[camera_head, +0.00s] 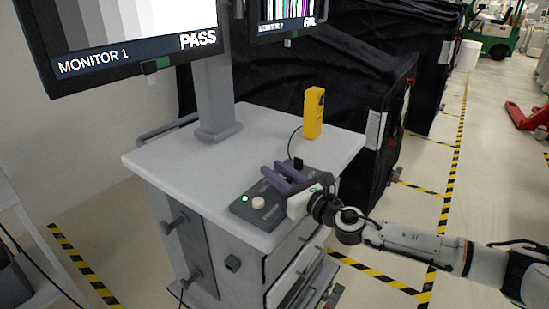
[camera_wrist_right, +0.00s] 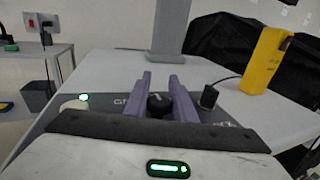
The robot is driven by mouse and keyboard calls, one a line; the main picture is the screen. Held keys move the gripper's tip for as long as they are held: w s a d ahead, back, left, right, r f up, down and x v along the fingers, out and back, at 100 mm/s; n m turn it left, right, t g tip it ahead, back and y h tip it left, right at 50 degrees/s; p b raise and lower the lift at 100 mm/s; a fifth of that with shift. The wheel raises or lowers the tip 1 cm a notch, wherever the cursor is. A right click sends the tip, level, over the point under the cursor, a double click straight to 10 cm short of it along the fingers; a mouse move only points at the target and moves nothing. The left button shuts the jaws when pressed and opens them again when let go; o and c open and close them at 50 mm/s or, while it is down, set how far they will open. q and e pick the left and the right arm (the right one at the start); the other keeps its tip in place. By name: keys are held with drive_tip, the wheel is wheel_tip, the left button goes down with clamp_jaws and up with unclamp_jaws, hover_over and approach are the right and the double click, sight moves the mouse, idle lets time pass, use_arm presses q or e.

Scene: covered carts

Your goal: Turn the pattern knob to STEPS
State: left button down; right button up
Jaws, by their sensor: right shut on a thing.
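The pattern knob (camera_wrist_right: 158,104) is black and round with a light pointer mark. It sits on a dark grey control box (camera_head: 240,207) on the cart top. My right gripper (camera_head: 275,175) has purple fingers and reaches over the box from the right. In the right wrist view its fingers (camera_wrist_right: 160,90) stand on both sides of the knob and are shut on it. The knob's labels, including any STEPS mark, are hidden or too small to read. In the head view the fingers hide the knob. My left gripper is not in view.
A yellow device (camera_head: 313,112) stands behind on the white cart top (camera_head: 160,160). Monitor 1 (camera_head: 120,40) shows PASS; the second monitor (camera_head: 285,14) shows FAIL.

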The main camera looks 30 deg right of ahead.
drive_tip(key=shift+d+r+m+h+p, duration=0.15)
drive_tip(key=shift+m+h+p, duration=0.2)
drive_tip(key=shift+h, duration=0.25)
drive_tip(key=o, duration=1)
drive_tip(key=s, duration=0.3)
drive_tip(key=s+b, duration=0.1)
drive_tip(key=s, duration=0.5)
drive_tip(key=shift+f, duration=0.25)
drive_tip(key=shift+s+r+b, duration=0.15)
drive_tip(key=shift+s+b, duration=0.15)
drive_tip(key=shift+s, duration=0.3)
